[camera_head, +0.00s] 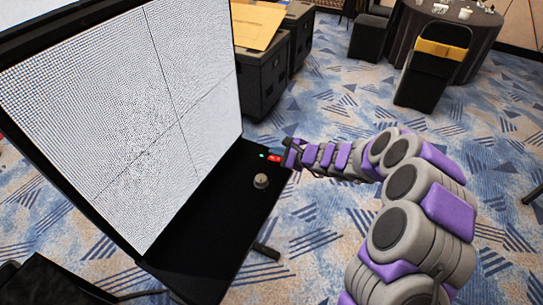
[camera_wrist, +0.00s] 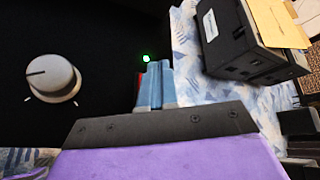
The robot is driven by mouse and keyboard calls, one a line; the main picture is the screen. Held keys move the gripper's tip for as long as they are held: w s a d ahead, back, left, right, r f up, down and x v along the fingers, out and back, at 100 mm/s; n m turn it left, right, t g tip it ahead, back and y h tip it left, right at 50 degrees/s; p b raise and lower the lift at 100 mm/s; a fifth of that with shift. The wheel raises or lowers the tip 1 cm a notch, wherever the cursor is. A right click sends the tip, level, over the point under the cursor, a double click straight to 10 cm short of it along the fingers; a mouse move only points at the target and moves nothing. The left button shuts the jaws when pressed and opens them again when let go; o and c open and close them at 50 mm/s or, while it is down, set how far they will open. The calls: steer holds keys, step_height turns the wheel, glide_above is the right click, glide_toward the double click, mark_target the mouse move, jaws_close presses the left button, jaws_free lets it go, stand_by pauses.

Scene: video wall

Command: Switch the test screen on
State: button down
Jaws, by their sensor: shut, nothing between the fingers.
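The test screen (camera_head: 120,110) stands at the left in the head view and shows a pale, fine-dotted pattern with thin dark crossing lines. A black console (camera_head: 225,215) juts out below it. On the console are a grey knob (camera_head: 261,181), a small lit green light (camera_head: 262,155) and a red switch (camera_head: 274,158). My gripper (camera_head: 286,152) is shut and empty, its tips close beside the red switch. In the wrist view, the fingers (camera_wrist: 154,84) cover most of the red switch (camera_wrist: 138,92); I cannot tell if they touch it. The knob (camera_wrist: 52,78) and green light (camera_wrist: 146,58) are visible there.
Black cases (camera_head: 268,75) stand behind the screen, with a tan folder (camera_head: 258,25) on top. A black chair (camera_head: 432,70) and a round dark-clothed table (camera_head: 462,35) are at the back right. Patterned blue carpet (camera_head: 335,105) is open between them and the console.

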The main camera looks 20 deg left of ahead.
steer(key=r+p, duration=0.1)
steer(key=d+r+p, duration=0.1)
steer(key=r, duration=0.1)
steer(key=r+p, duration=0.1)
steer(key=shift+s+d+r, duration=0.1)
steer(key=shift+d+r, duration=0.15)
steer(key=shift+r, duration=0.1)
stand_by(0.4)
